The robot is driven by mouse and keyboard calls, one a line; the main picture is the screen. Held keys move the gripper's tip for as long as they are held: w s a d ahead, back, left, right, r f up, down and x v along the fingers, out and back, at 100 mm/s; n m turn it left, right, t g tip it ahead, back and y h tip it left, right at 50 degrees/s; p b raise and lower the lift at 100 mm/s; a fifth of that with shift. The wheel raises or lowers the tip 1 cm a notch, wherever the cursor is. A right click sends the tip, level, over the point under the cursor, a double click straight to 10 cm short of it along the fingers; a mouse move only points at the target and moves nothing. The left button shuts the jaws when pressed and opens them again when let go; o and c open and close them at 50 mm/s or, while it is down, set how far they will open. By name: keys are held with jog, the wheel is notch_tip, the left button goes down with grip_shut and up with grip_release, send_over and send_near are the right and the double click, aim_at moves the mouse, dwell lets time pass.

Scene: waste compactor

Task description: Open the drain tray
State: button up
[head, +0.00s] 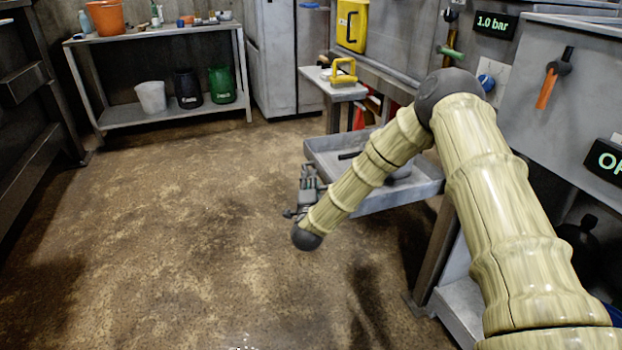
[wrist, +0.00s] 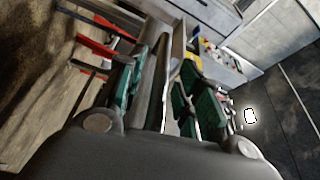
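The drain tray (head: 416,194) is a shallow grey metal tray. In the head view it juts out low from the machine's left side, and my arm crosses in front of it. A dark bar and a rounded grey item show inside it. My gripper (head: 308,183) is low beside the tray's near left edge; contact is not clear from this view. In the wrist view my gripper's green-padded fingers (wrist: 163,92) stand apart. A grey metal edge (wrist: 164,62) runs between them, and I cannot tell whether either pad touches it.
A small bench (head: 333,88) with a yellow tool (head: 343,71) stands behind the tray. A metal shelf (head: 150,117) with buckets is at the back left. The machine's grey panel (head: 540,105) with an orange-handled lever (head: 546,88) is at right. The floor at left is clear.

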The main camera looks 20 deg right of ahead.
jog(key=v, duration=0.9)
jog(key=shift+s, duration=0.15)
